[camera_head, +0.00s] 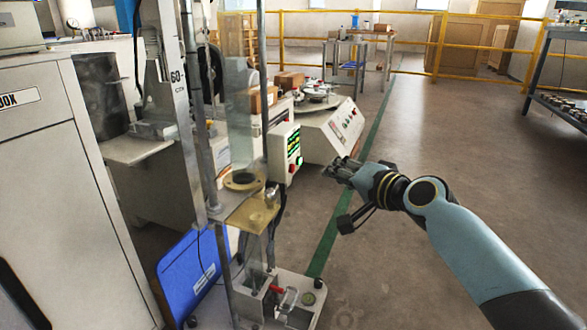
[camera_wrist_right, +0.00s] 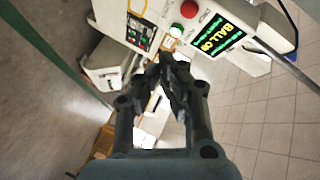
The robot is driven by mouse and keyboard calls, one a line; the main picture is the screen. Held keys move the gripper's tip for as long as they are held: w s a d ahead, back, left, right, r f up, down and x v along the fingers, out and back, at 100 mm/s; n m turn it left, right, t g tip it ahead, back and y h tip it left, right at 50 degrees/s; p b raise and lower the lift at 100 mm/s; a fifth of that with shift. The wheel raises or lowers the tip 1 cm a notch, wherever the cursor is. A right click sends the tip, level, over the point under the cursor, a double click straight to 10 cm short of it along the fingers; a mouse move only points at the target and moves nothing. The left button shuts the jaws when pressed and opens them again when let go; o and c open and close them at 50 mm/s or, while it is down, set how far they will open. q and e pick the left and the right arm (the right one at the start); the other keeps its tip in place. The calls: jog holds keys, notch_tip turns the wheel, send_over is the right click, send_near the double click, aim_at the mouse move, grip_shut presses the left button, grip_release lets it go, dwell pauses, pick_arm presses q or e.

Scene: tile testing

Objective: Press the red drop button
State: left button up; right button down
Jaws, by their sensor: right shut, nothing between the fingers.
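The red drop button (camera_wrist_right: 189,9) is a round red knob on a white control box, beside a lit green button (camera_wrist_right: 176,32) and a screen with green and yellow text (camera_wrist_right: 221,40). In the head view the control box (camera_head: 283,143) is mounted by the clear drop tube, and the red button (camera_head: 292,168) shows small on it. My right gripper (camera_head: 332,170) is to the right of the box, apart from it, with its fingers shut and empty. In the right wrist view the gripper (camera_wrist_right: 170,62) points towards the box, its tips below the buttons. My left gripper is out of view.
A clear tube (camera_head: 245,100) on a metal frame stands left of the box, above a small wheeled base (camera_head: 265,300). A white machine with a round top (camera_head: 330,125) stands behind. A blue panel (camera_head: 190,275) leans at lower left.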

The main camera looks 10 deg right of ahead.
aim_at(292, 169)
jog(key=a, duration=0.1)
jog(key=w+a, duration=0.2)
jog(key=shift+w+a, duration=0.25)
jog(key=shift+a, duration=0.1)
jog(key=shift+w+a, duration=0.1)
dwell(0.8)
dwell(0.4)
jog(key=shift+w+a, duration=0.2)
jog(key=shift+a, duration=0.15)
